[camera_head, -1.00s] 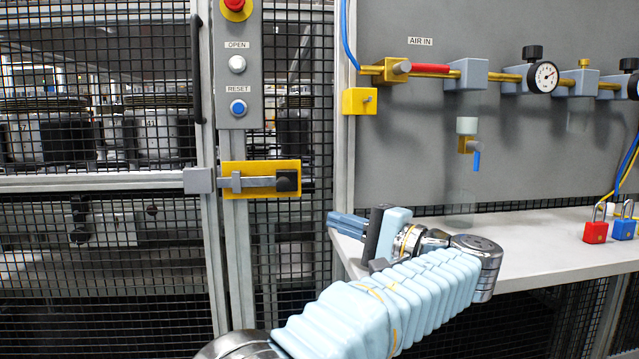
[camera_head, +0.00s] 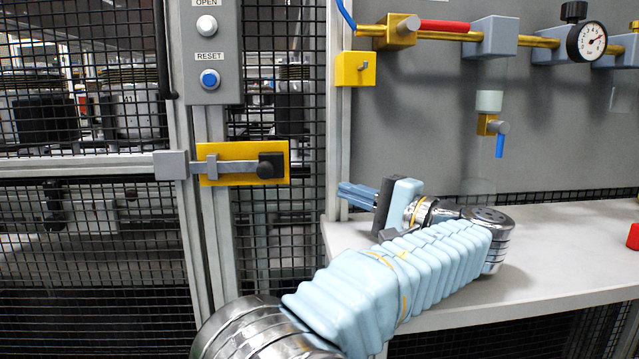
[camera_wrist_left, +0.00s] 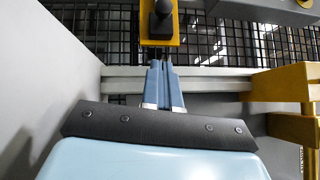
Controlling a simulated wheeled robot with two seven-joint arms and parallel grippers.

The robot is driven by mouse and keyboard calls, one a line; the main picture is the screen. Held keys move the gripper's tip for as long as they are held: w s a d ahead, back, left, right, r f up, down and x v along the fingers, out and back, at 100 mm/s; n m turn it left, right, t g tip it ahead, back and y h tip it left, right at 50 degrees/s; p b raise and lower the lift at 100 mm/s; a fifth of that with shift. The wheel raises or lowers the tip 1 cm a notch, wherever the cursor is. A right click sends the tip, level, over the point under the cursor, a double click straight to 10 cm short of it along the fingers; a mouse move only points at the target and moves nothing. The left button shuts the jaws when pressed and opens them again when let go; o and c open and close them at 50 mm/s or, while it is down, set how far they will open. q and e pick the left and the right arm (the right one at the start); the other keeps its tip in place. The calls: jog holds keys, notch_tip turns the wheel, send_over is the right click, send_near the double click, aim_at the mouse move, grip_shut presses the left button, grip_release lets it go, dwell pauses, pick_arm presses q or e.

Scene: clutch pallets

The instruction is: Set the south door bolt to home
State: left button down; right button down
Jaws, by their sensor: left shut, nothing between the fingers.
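The door bolt (camera_head: 238,168) is a grey bar with a dark knob (camera_head: 270,165) on a yellow plate (camera_head: 243,150), fixed to the post beside the mesh door. Its left end meets a grey block (camera_head: 170,165) on the door frame. My left gripper (camera_head: 342,190) is shut and empty, its blue fingers pointing left, to the right of the plate and apart from it. In the left wrist view the shut fingers (camera_wrist_left: 163,66) point up toward the knob (camera_wrist_left: 162,12) and the yellow plate (camera_wrist_left: 147,41). My right gripper is not in view.
A button box (camera_head: 212,60) with a white and a blue button is above the bolt. A grey shelf (camera_head: 560,245) lies under my left arm. A yellow block (camera_head: 354,69) and the air line with a gauge (camera_head: 587,41) are above right. A red item (camera_head: 633,236) is at the right edge.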

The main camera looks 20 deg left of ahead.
pick_arm(q)
jog(key=s+x, duration=0.3)
jog(key=x, duration=0.9)
jog(key=shift+a+r, duration=0.2)
jog(key=shift+a, duration=0.15)
jog(key=b, duration=0.2)
send_near(235, 169)
jog(key=a, duration=0.2)
jog(key=shift+s+a+r, duration=0.15)
jog(key=shift+a+r, duration=0.25)
jog(key=shift+a, duration=0.2)
